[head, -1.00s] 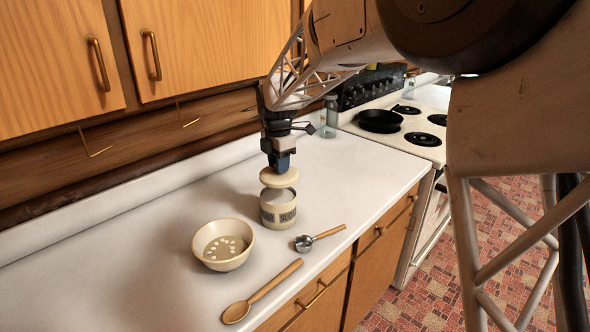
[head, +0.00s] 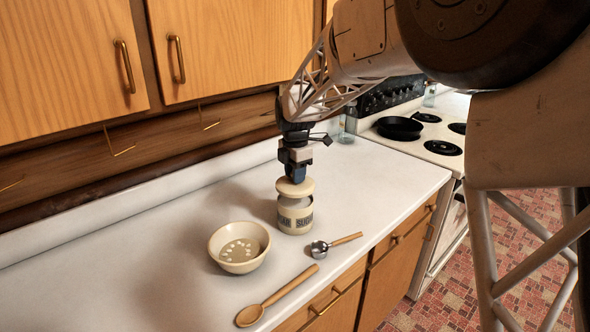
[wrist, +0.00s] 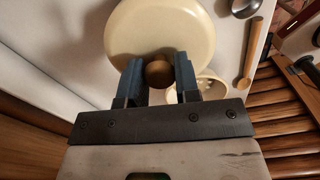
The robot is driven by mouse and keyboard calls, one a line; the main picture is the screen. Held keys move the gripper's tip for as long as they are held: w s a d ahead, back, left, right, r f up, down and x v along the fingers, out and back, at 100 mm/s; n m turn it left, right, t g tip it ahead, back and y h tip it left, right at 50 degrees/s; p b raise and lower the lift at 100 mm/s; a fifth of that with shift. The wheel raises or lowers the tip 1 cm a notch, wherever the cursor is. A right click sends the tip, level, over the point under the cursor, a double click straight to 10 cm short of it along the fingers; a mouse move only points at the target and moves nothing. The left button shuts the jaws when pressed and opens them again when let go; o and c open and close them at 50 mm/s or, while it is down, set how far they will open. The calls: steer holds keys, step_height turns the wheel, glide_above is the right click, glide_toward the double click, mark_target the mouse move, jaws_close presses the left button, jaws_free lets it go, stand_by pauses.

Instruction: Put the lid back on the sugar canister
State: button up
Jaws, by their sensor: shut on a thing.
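The round cream lid (head: 296,186) hangs below my gripper (head: 297,176) in the head view, directly over the sugar canister (head: 296,218). In the wrist view, my gripper (wrist: 159,76) is shut on the lid's round brown knob (wrist: 159,73). The lid (wrist: 165,28) hides the canister there.
A cream bowl (head: 222,242) with small pale pieces stands left of the canister. A metal scoop (head: 320,248) with a wooden handle and a wooden spoon (head: 275,297) lie in front. The stove (head: 430,148) with a black pan (head: 399,128) is behind right. The left counter is clear.

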mark_target(295, 186)
steer(key=shift+f, duration=2.3)
steer(key=shift+f, duration=0.2)
stand_by(0.9)
steer(key=o, duration=1.5)
steer(key=shift+r, duration=0.15)
steer(key=shift+r, duration=3.35)
